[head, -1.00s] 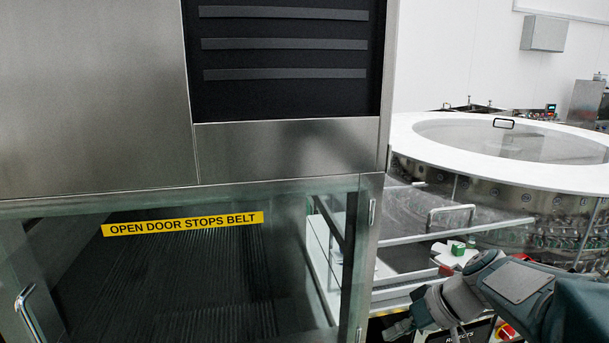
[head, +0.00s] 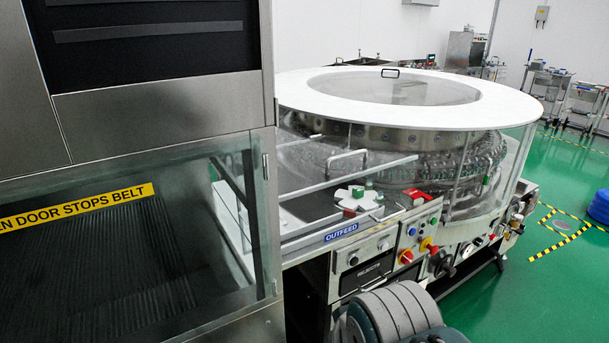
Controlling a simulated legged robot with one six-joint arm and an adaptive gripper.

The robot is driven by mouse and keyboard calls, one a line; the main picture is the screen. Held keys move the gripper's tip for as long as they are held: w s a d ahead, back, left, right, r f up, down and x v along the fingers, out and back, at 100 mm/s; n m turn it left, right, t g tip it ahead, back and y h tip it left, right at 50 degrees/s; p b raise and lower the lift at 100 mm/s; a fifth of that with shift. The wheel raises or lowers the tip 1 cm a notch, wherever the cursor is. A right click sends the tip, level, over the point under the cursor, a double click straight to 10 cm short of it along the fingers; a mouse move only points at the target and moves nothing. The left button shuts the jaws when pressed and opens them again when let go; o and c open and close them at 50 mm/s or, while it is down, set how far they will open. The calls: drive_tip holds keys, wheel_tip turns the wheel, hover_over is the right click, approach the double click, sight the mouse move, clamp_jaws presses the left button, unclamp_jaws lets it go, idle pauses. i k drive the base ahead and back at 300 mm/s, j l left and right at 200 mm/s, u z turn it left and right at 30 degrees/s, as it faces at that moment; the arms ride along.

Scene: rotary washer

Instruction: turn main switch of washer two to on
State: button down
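A rotary washer (head: 398,88) with a white ring top and clear guards stands in the middle of the head view. Its front control panel (head: 418,236) carries several small buttons. A red knob on a yellow plate (head: 407,256) sits low on the panel, and another red and yellow control (head: 428,245) is just to its right. I cannot tell which is the main switch, its position, or the washer's number. Part of my arm shows at the bottom edge, below the panel. My gripper's fingers are not visible.
A steel cabinet with a glass door (head: 150,240) fills the left side. A blue OUTFEED label (head: 341,232) and a REJECTS drawer (head: 366,276) are left of the panel. Green floor (head: 480,310) is open at the right, with yellow-black tape (head: 563,238). Trolleys (head: 580,105) stand behind.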

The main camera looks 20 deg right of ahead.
sight(407, 258)
drive_tip(key=z, duration=1.25)
